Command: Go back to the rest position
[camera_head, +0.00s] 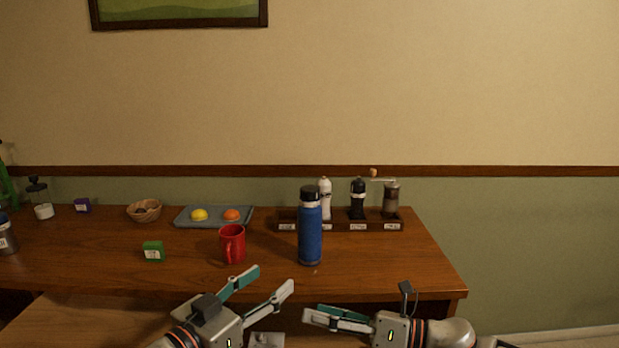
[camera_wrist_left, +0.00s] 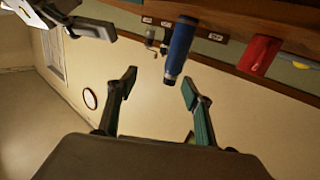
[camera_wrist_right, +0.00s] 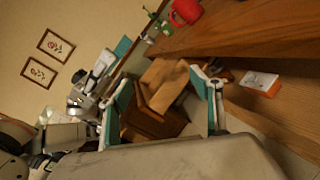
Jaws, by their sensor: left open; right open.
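My left gripper (camera_head: 272,279) is open and empty in front of the table's front edge, its fingers spread below the red mug and blue bottle in the head view. The left wrist view also shows its two fingers (camera_wrist_left: 160,78) apart with nothing between the tips. My right gripper (camera_head: 312,312) is open, lower and to the right, also in front of the table. In the right wrist view its fingers (camera_wrist_right: 160,78) are apart, with only background furniture seen between them. Both grippers are apart from the objects on the table.
The wooden table (camera_head: 390,268) holds a red mug (camera_head: 232,245), a blue bottle (camera_head: 310,240), a green box (camera_head: 153,252), a grey tray (camera_head: 215,222) with two fruits, a basket (camera_head: 144,210), and a rack (camera_head: 345,226) of mills. An orange-and-white box (camera_wrist_right: 260,83) shows in the right wrist view.

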